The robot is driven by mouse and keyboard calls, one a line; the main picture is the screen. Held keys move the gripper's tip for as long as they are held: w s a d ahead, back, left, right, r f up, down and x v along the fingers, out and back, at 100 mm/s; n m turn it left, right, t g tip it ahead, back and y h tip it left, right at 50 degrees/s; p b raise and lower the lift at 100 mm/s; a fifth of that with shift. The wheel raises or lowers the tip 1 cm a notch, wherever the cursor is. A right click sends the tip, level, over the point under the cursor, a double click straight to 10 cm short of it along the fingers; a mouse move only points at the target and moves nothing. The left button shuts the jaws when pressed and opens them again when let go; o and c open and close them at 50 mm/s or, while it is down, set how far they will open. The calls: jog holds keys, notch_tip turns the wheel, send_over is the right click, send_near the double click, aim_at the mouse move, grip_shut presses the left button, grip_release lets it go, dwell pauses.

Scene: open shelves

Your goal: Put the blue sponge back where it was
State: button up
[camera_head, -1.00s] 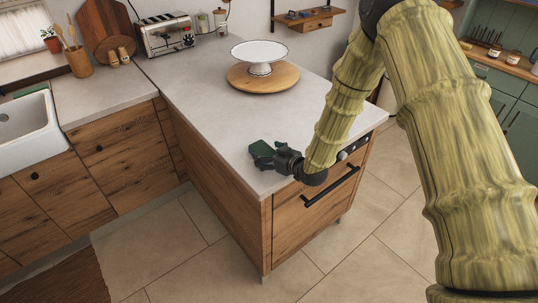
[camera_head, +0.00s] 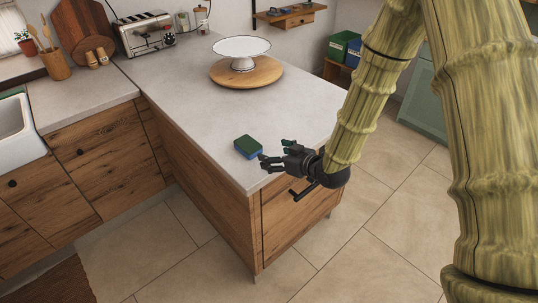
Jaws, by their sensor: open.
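The blue sponge (camera_head: 248,147), with a dark green top layer, lies flat on the grey countertop (camera_head: 200,119) near the front corner. My gripper (camera_head: 268,162) is just right of the sponge and in front of it, low over the counter's edge. Its dark fingers point left and are spread apart with nothing between them. A small gap of counter seems to show between the fingers and the sponge.
A white cake stand (camera_head: 242,48) stands on a round wooden board (camera_head: 246,72) farther back on the counter. A toaster (camera_head: 147,34) is at the back left. The counter around the sponge is clear. A drawer handle (camera_head: 304,190) sticks out below my gripper.

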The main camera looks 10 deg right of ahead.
jog(key=shift+s+d+r, duration=0.15)
jog(key=shift+s, duration=0.1)
jog(key=s+d+f+m+g+h, duration=0.1)
jog(key=s+d+f, duration=0.1)
jog(key=s+f, duration=0.3)
jog(key=s+d+f+m+g+h, duration=0.15)
jog(key=s+f, duration=0.25)
jog(key=f, duration=0.4)
jog(key=s+d+f+m+g+h, duration=0.1)
jog(key=s+f, duration=0.4)
jog(key=s, duration=0.6)
jog(key=s+d+f+m+g+h, duration=0.2)
jog(key=s+d+f+g, duration=0.2)
jog(key=s, duration=0.7)
jog(key=s+d+f+m+g+h, duration=0.2)
jog(key=s+d+f+g, duration=0.1)
jog(key=s+f, duration=0.5)
jog(key=s+d, duration=0.1)
jog(key=s, duration=0.1)
jog(key=shift+s+d, duration=0.3)
jog(key=shift+s, duration=0.1)
jog(key=shift+g+h, duration=0.25)
